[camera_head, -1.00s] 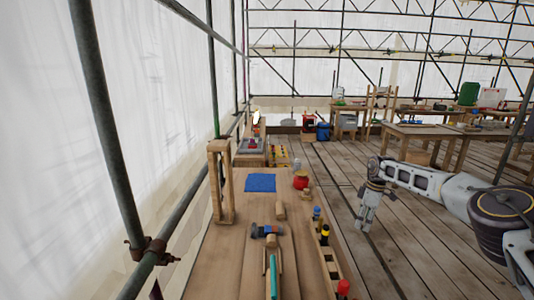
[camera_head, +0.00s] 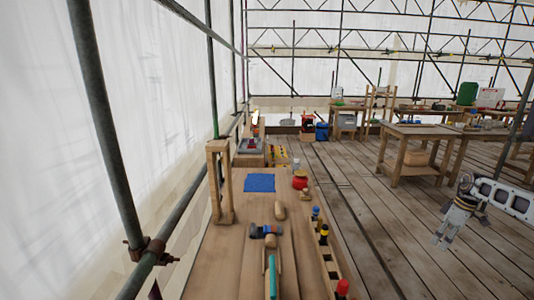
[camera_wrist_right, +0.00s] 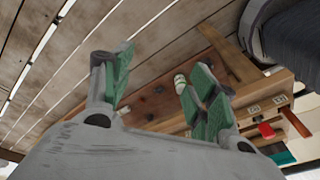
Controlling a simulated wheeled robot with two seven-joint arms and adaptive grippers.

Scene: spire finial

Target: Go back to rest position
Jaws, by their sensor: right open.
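My right gripper (camera_head: 441,240) hangs over the plank floor at the right side of the head view, well to the right of the workbench (camera_head: 215,262) and apart from it. In the right wrist view its two green-padded fingers (camera_wrist_right: 160,88) are spread apart with nothing between them. Part of my right arm (camera_head: 505,197) shows at the right edge of the head view. My left gripper is not in the head view.
On the bench are a blue mat (camera_head: 259,183), a wooden frame (camera_head: 221,185), a red pot (camera_head: 300,180) and a rack of tools (camera_head: 328,262). Scaffold poles (camera_head: 108,130) stand at left. Tables (camera_head: 410,150) stand at the back right. The floor between is open.

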